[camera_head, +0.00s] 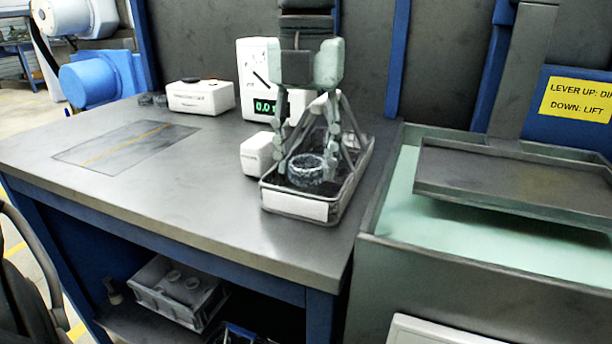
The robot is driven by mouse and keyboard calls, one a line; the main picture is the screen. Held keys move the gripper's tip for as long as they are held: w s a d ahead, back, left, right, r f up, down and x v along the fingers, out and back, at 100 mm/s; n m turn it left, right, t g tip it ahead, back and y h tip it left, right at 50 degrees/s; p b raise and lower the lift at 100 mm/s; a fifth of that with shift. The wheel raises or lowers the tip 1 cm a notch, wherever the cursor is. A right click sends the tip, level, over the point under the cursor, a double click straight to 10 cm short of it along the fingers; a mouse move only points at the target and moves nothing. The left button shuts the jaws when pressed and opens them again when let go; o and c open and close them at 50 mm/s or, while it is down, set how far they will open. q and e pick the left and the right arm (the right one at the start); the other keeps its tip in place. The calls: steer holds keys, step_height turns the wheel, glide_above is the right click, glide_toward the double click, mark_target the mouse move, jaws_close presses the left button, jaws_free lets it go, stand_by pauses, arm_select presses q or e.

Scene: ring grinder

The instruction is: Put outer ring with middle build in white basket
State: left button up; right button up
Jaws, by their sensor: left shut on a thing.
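The outer ring (305,171), a grey ring with a rough rim, is between the fingertips of my left gripper (306,172). The gripper reaches down from the top and is shut on the ring, one finger on each side. The ring is within the outline of the basket (295,206), a metal-framed tray with a white front panel and a raised handle. I cannot tell whether the ring touches the basket floor. The middle part inside the ring is not clear to see. My right gripper is not in view.
A white gauge with a green display (255,85) stands behind the basket. A small white block (256,153) is close to its left. A white box (200,97) stands at the back. The bench front left is clear. A green-lined basin (440,215) is at right.

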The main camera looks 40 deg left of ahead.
mark_target(306, 180)
arm_select(q)
steer(key=shift+f, duration=1.8)
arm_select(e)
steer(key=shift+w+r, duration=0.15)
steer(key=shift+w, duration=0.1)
arm_select(q)
steer(key=shift+f, duration=0.1)
steer(key=o, duration=1.1)
steer(key=shift+c, duration=0.2)
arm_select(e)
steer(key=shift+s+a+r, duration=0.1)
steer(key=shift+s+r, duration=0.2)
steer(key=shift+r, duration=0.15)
